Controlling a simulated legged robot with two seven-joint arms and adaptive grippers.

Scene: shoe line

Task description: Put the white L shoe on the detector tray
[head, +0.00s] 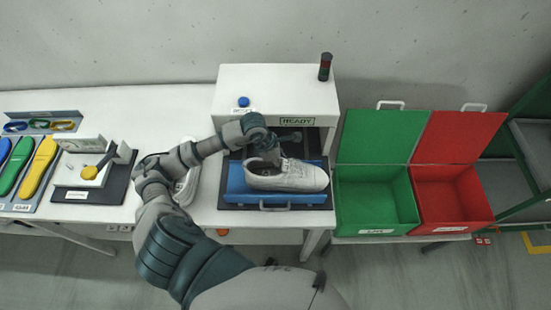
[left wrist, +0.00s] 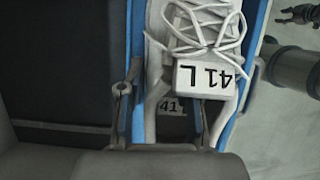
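The white shoe (head: 288,176) lies on the blue detector tray (head: 235,186), toe to the right. My left gripper (head: 270,158) is at the shoe's heel opening. In the left wrist view its fingers (left wrist: 160,105) stand apart, one outside the shoe's side wall and one at the opening, with a gap to the wall. A dark part at the top right there may be my right gripper (left wrist: 300,15); its state is unclear.
Another white shoe (head: 186,186) lies on the table, partly behind my left arm. The white detector housing (head: 272,88), marked READY, stands over the tray's back. Open green (head: 378,203) and red (head: 452,199) boxes stand at right. Insoles and a dark stand are at left.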

